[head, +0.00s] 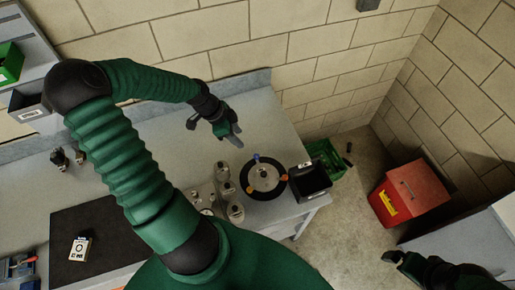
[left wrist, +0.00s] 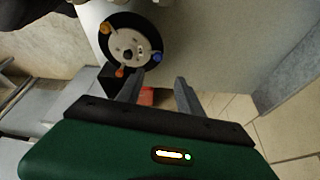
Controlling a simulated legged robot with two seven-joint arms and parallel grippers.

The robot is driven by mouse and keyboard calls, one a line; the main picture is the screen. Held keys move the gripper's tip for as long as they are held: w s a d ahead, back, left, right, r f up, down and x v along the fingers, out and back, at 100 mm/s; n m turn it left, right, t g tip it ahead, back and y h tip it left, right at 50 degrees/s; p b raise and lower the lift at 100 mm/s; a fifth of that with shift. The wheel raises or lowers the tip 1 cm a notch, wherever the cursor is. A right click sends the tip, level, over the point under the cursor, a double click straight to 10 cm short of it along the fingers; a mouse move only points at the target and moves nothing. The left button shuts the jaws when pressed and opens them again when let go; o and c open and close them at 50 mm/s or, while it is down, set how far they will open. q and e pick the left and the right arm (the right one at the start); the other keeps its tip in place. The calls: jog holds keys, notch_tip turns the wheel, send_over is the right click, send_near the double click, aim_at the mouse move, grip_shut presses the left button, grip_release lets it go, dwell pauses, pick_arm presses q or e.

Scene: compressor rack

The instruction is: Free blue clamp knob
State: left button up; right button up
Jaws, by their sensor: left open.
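The blue clamp knob (head: 256,156) sits on the back rim of a round metal plate (head: 264,177) on a black ring at the bench's right end. In the left wrist view, the blue knob (left wrist: 157,57) is on the plate's right edge, just beyond my fingertips. Two orange knobs (head: 249,189) (head: 284,177) sit elsewhere on the rim. My left gripper (head: 232,140) is open and empty, behind and left of the plate, apart from the knob. My right gripper (head: 392,257) shows dark at the lower right, away from the bench; its jaws are unclear.
A black bin (head: 309,180) stands right of the plate. Grey metal cylinders (head: 222,172) stand left of it. A green crate (head: 326,158) and a red box (head: 409,191) are beyond the bench's right edge. The bench (head: 262,110) is clear behind the plate, before the brick wall.

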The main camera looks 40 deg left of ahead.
aim_at(256, 155)
pick_arm(q)
jog(key=x, duration=0.4)
jog(key=p+x, duration=0.1)
jog(key=x, duration=0.8)
jog(key=shift+w+d+f, duration=0.25)
jog(key=shift+d, duration=0.1)
jog(key=shift+s+f, duration=0.1)
jog(key=shift+f, duration=0.1)
jog(key=shift+s, duration=0.35)
jog(key=shift+w, duration=0.3)
jog(key=c, duration=0.7)
grip_shut()
pick_arm(e)
jog(key=shift+s+d+r, duration=0.1)
jog(key=shift+s+r, duration=0.05)
jog(key=shift+r, duration=0.25)
jog(key=shift+s+d+r, duration=0.1)
jog(key=shift+s+r, duration=0.05)
jog(key=shift+r, duration=0.25)
